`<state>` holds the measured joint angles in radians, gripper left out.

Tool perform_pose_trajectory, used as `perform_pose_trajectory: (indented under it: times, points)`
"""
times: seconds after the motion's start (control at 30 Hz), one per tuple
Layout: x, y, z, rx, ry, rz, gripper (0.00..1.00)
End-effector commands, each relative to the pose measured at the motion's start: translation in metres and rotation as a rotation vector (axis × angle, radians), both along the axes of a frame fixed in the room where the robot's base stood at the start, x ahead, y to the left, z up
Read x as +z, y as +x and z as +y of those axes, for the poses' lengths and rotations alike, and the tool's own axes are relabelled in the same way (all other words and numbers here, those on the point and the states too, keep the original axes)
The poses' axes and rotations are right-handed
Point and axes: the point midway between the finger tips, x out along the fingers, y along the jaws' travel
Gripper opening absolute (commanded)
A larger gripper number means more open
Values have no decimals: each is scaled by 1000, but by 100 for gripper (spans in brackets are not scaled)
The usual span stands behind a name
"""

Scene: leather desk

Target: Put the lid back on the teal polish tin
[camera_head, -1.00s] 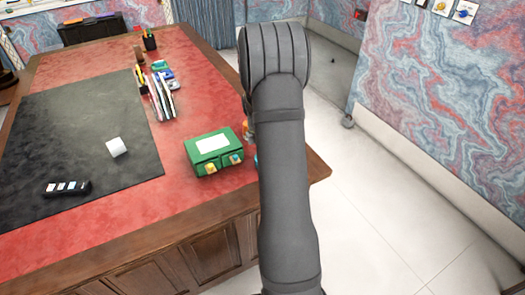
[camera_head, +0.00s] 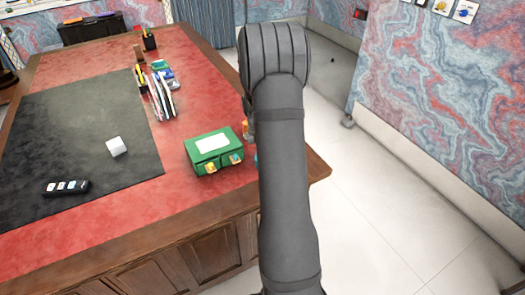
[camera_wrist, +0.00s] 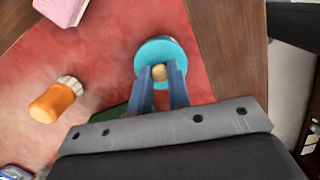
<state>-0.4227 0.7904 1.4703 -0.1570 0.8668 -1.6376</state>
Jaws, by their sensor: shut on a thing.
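In the wrist view a round teal lid (camera_wrist: 152,53) with a small gold knob (camera_wrist: 160,69) is at the top centre, over the red desk top near its wooden edge. My gripper (camera_wrist: 160,73) is shut on the knob, one blue-grey finger on each side. The lid covers whatever is under it; I cannot tell whether it rests on the tin or is apart from it. In the head view my arm hides the gripper and most of that spot; only a sliver of teal (camera_head: 256,160) shows at the arm's left edge.
An orange bottle with a white cap (camera_wrist: 53,103) lies or stands left of my gripper, and a pink block (camera_wrist: 64,9) is at the upper left. A green box (camera_head: 213,151) stands left of my arm. The desk's wooden edge (camera_wrist: 231,38) is close on the right.

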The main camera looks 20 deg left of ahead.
Motion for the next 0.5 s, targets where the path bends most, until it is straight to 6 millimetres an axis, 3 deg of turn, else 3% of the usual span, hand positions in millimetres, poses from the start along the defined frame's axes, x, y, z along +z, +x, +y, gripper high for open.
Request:
perform_pose_trajectory:
  times: [0.33, 0.37, 0.47, 0.5]
  points:
    - [0, 0, 0, 0, 0, 0, 0]
    - [0, 0, 0, 0, 0, 0, 20]
    - [0, 0, 0, 0, 0, 0, 40]
    - [0, 0, 0, 0, 0, 0, 42]
